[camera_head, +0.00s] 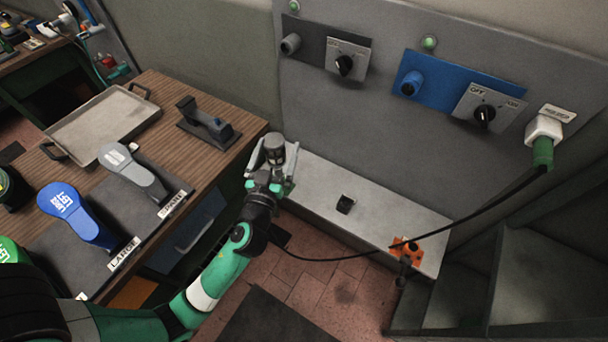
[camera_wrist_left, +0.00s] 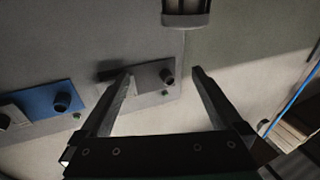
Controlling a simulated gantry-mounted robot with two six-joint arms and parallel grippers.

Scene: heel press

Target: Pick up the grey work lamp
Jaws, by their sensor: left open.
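The grey work lamp (camera_head: 274,146) shows in the head view as a small dark-grey cylinder with a paler band, at the left end of the ledge. It also shows in the left wrist view (camera_wrist_left: 186,10), cut off by the top edge. My left gripper (camera_head: 272,164) is open, and its fingers appear on either side of the lamp in the head view. In the wrist view the gap between the fingertips (camera_wrist_left: 163,74) is empty and the lamp appears beyond them. My gripper hides the lamp's lower part. My right gripper is in neither view.
A light ledge (camera_head: 390,215) runs below the grey wall panel and carries a small black block (camera_head: 345,204) and an orange fixture (camera_head: 406,247). A black cable crosses above it to a green plug (camera_head: 543,151). The wooden bench (camera_head: 160,95) at left holds a tray (camera_head: 105,122) and press tools.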

